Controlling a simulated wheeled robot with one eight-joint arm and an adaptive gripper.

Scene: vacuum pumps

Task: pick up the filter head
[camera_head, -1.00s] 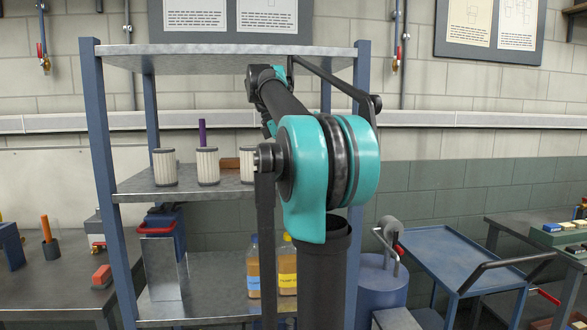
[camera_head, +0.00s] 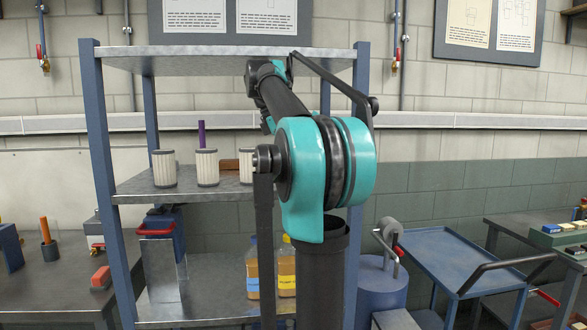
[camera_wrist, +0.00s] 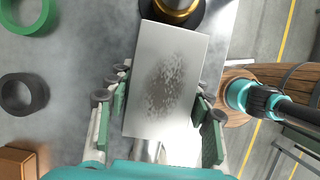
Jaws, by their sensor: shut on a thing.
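The filter head (camera_wrist: 165,85) appears in the wrist view as a pale grey rectangular block with a dark speckled patch on its face. A brass and black round part (camera_wrist: 178,8) shows at its far end, partly cut off by the picture edge. My gripper (camera_wrist: 162,92) has one green-padded finger on each side of the block and is shut on it. A short metal cylinder shows between the block and my palm. In the head view my arm hides the gripper and the block.
In the wrist view a green ring (camera_wrist: 33,15), a dark ring (camera_wrist: 23,94) and a brown box (camera_wrist: 17,162) lie left on a grey surface. In the head view, white filter cartridges (camera_head: 164,169) stand on the shelf (camera_head: 135,187), with bottles (camera_head: 287,270) below. A blue cart (camera_head: 450,250) stands right.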

